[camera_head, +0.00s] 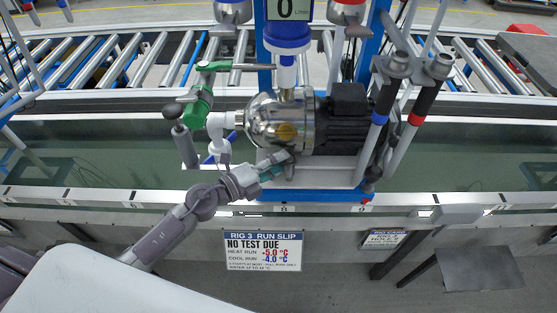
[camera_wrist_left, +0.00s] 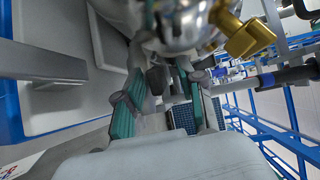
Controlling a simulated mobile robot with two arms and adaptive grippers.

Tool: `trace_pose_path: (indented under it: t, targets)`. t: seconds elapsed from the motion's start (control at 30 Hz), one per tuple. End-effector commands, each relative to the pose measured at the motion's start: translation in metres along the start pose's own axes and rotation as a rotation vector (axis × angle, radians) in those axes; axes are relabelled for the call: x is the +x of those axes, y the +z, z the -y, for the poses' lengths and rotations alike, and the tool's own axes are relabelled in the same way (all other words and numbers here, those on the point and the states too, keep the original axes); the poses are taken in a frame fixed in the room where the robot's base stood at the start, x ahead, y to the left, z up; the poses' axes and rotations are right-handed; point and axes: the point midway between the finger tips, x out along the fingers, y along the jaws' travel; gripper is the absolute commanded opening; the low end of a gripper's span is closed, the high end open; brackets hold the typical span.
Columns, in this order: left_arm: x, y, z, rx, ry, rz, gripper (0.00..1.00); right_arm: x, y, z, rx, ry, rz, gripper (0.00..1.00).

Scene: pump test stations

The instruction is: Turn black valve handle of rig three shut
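The rig with its steel pump (camera_head: 285,122) stands mid-view in the head view. Left of it is a green valve body (camera_head: 197,105) on a white pipe. My right gripper is not in view.
A sign (camera_head: 263,250) reading "RIG 3 RUN SLIP, NO TEST DUE" hangs on the front edge. Two black-sleeved pipes, with blue (camera_head: 379,118) and red (camera_head: 415,120) bands, rise right of the pump. A brass fitting (camera_wrist_left: 245,36) is near the gripper. A roller conveyor (camera_head: 130,60) runs behind.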

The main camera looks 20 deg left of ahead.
Motion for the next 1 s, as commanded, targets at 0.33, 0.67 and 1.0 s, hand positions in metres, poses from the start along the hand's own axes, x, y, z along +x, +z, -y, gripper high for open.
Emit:
trace_pose_path:
  t: [0.33, 0.67, 1.0]
  targets:
    - [0.001, 0.000, 0.000, 0.000, 0.000, 0.000, 0.29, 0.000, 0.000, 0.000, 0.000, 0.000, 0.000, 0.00]
    - [0.001, 0.000, 0.000, 0.000, 0.000, 0.000, 0.00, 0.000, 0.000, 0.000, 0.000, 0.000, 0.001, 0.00]
    - [0.005, 0.007, -0.006, 0.021, -0.006, -0.191, 0.00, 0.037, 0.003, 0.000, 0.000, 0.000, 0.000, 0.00]
